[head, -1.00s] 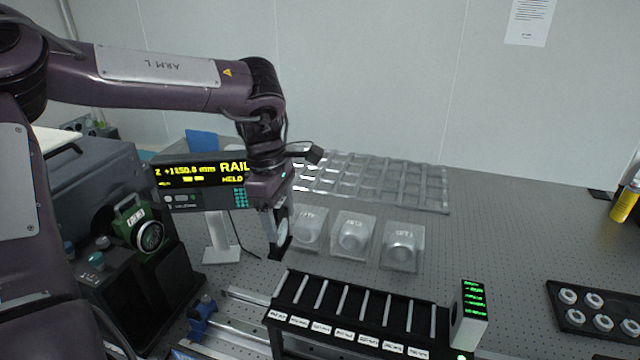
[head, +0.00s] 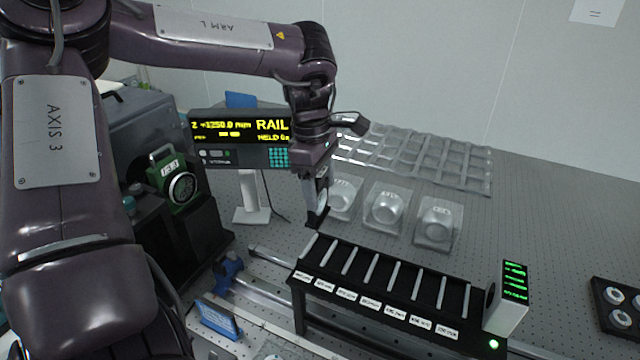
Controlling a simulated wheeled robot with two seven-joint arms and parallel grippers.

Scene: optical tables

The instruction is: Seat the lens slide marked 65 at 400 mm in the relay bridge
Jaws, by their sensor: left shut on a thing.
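My left gripper (head: 320,178) points down and is shut on a lens slide (head: 323,203), a round pale lens on a black foot. Its marking cannot be read here. The slide hangs just behind the left end of the relay bridge (head: 299,290), apart from its slots as far as I can tell. The bridge is a black rack with several pale crossbars and a row of white labels along its front, too small to read. My right gripper is out of view.
Three clear packs with round lenses (head: 386,206) lie behind the bridge, close to the held slide. A display (head: 240,140) reading RAIL and HELD stands at left. A small green-lettered display (head: 514,285) stands at the bridge's right end. A black tray (head: 612,335) sits far right.

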